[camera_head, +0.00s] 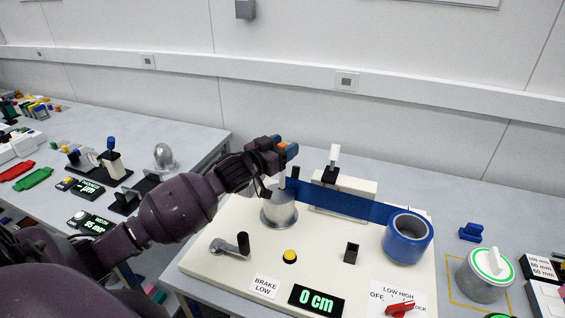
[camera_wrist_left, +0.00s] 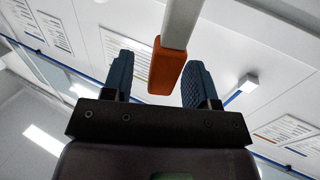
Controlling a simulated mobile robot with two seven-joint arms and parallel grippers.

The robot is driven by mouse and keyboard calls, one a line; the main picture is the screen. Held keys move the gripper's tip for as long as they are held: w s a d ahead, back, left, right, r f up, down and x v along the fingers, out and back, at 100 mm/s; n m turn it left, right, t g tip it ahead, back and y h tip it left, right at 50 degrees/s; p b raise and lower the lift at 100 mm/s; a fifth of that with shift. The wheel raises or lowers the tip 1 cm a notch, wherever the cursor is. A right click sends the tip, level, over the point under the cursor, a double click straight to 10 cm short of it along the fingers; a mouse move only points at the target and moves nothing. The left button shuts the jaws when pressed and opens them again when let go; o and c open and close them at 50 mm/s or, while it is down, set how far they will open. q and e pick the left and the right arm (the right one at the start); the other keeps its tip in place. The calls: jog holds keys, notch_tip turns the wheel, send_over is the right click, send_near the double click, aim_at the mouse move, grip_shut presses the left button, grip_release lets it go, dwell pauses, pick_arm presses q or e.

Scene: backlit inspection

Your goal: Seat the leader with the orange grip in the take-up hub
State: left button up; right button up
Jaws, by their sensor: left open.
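The leader's orange grip (camera_wrist_left: 167,66) shows in the left wrist view between my two blue fingers, on the end of a pale bar (camera_wrist_left: 182,22). A gap shows on both sides of it. My left gripper (camera_head: 289,152) is open, just above the silver take-up hub (camera_head: 279,212). In the head view a little orange (camera_head: 283,145) shows at the fingers, and a pale upright piece stands below them at the hub. The blue web (camera_head: 345,204) runs from the hub area to the blue roll (camera_head: 410,237) on the right. My gripper hides how the leader sits in the hub. My right gripper is not in view.
The cream base plate (camera_head: 222,282) carries a crank (camera_head: 232,246), a yellow button (camera_head: 290,257), a black post (camera_head: 351,252), a red knob (camera_head: 400,308) and a display (camera_head: 317,300) reading 0 cm. A white-topped lever (camera_head: 334,155) stands behind the web. A silver canister (camera_head: 484,276) stands right.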

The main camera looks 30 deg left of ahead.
pick_arm(q)
jog(key=shift+w+d, duration=0.1)
jog(key=shift+w, duration=0.8)
grip_shut()
notch_tip(320, 180, up, 19)
notch_tip(320, 180, down, 12)
jog(key=n+y+p, duration=0.1)
jog(key=n+y, duration=0.3)
jog(key=y, duration=0.3)
jog(key=shift+a+n, duration=0.3)
jog(key=shift+a, duration=0.1)
jog(key=shift+s, duration=0.1)
